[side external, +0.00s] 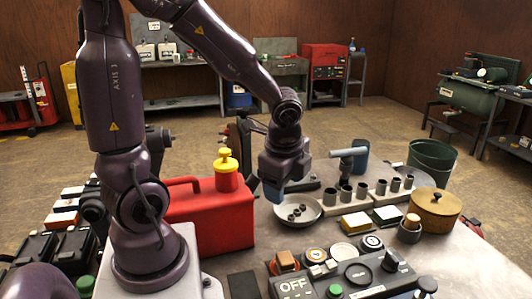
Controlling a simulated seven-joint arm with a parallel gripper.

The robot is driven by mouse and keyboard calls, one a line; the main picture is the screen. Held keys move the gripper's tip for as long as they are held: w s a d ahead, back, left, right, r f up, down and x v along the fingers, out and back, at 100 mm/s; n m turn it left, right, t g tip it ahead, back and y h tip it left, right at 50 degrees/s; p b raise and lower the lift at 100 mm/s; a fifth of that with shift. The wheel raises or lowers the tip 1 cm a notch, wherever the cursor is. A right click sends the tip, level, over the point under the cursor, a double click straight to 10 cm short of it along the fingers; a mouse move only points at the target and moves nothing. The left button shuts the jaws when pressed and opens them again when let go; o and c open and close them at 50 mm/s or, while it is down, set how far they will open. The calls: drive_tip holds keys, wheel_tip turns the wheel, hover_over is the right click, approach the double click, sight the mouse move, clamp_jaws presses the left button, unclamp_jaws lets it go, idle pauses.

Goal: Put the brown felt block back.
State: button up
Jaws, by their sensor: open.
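My gripper (273,192) points down, between the red fuel can (212,215) and a shallow metal bowl (299,211). It is open, and I see nothing held in it.
The bowl holds several small dark parts. Right of it stand a row of grey sockets (362,190), a white-and-yellow pad (355,222), a round wooden box (435,207) and a green bucket (432,160). A control panel marked OFF (296,285) lies in front.

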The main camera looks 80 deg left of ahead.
drive_tip(key=s+d+r+n+t+h, duration=0.1)
drive_tip(key=s+d+r+n+t, duration=0.1)
drive_tip(key=r+n, duration=0.3)
drive_tip(key=s+d+r+n+t+h, duration=0.1)
drive_tip(key=s+d+r+n+t, duration=0.1)
drive_tip(key=s+d+r+n, duration=0.2)
wheel_tip(320, 180, up, 3)
drive_tip(key=shift+d+f+n+h, duration=0.1)
drive_tip(key=shift+d+n+h, duration=0.35)
drive_tip(key=shift+n, duration=0.25)
